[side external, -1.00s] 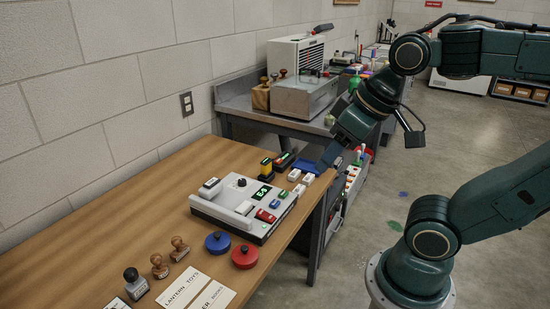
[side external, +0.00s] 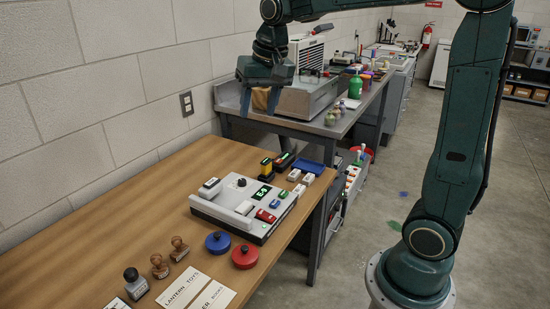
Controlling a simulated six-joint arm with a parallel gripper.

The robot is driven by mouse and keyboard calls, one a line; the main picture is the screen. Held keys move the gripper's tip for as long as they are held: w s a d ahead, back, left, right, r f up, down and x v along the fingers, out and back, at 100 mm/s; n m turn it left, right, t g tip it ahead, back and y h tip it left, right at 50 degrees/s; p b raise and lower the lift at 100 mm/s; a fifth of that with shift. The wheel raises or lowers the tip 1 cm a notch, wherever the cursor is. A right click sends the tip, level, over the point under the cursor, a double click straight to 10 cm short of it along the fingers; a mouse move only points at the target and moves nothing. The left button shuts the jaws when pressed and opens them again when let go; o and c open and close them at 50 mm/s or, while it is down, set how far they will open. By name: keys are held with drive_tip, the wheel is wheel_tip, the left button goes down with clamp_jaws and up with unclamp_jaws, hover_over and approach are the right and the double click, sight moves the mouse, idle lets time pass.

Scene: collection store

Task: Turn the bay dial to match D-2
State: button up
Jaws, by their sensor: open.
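A pale grey control box (side external: 226,217) sits on the wooden table. A small black dial knob (side external: 242,182) stands on its top near the back. Next to it is a small dark display (side external: 262,193) with green characters too small to read for sure. White, red and green pieces are also on the box's top. My gripper (side external: 276,100) is high above the table's back end, well above and apart from the box and dial.
A blue tray (side external: 309,166) and small blocks are behind the box. The table's left side is clear.

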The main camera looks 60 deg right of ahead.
drive_tip(key=w+d+f+m+g, duration=0.1)
drive_tip(key=w+d+f+m, duration=0.2)
drive_tip(key=w, duration=0.4)
drive_tip(key=m+g, duration=0.2)
drive_tip(key=m, duration=0.3)
hover_over(242, 180)
wheel_tip(242, 180, down, 18)
drive_tip(key=shift+y, duration=0.3)
drive_tip(key=shift+a+f, duration=0.1)
drive_tip(key=shift+f, duration=0.1)
wheel_tip(242, 180, down, 14)
drive_tip(key=shift+r, duration=0.25)
drive_tip(key=c, duration=1)
